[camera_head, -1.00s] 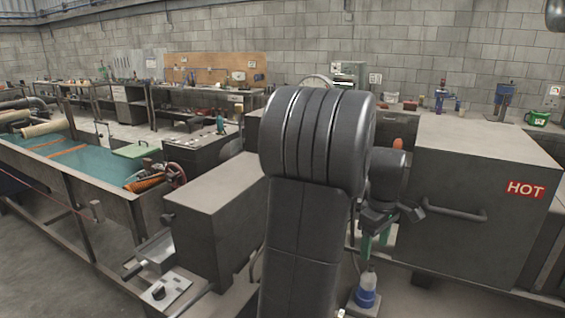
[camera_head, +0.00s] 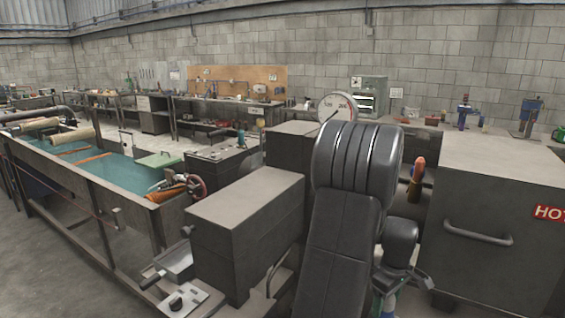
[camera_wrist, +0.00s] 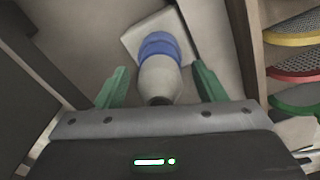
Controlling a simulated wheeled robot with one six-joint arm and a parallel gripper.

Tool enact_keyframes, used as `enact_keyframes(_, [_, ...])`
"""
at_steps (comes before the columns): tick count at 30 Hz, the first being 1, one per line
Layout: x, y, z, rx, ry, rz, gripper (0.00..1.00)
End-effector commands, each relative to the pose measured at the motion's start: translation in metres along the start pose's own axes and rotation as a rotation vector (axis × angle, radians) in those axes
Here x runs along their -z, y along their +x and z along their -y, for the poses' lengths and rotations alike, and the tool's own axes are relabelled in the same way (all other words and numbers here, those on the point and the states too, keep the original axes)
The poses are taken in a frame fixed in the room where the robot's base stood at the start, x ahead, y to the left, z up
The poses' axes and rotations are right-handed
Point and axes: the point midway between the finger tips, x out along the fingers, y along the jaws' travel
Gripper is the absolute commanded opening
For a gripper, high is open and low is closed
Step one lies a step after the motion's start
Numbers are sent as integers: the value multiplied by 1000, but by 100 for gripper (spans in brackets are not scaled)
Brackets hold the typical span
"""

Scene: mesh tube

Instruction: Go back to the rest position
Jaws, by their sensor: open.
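My gripper (camera_wrist: 160,90) shows in the wrist view with its two green fingers spread apart. Between and beyond the fingers is a pale bottle-like object with a blue band (camera_wrist: 158,62), on a light square base. I cannot tell from this view how far the fingertips are from it, but neither finger appears to touch it. In the head view, my dark arm rises at centre right and hides much behind it. Only a small green part of my gripper (camera_head: 388,303) shows at the bottom edge there.
A grey box with a HOT label (camera_head: 515,165) stands close on the right. A lower grey block (camera_head: 240,200) and a teal-filled tank (camera_head: 100,168) are on the left. A round dial (camera_head: 337,106) is behind my arm. Mesh-topped coloured trays (camera_wrist: 296,68) are at right in the wrist view.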

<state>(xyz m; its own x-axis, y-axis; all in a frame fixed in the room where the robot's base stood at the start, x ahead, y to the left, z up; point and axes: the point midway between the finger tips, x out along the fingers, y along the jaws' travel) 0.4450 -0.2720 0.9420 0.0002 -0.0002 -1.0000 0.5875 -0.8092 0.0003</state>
Motion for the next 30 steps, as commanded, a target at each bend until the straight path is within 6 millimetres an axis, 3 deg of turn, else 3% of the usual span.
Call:
enact_keyframes(8, [0,-1,0,-1,0,0,64])
enact_keyframes(14, [0,-14,-1,-3,0,-1,64])
enact_keyframes(20, [1,-44,-1,-4,0,-2,64])
enact_keyframes(30, [0,-112,-1,-5,0,-2,64])
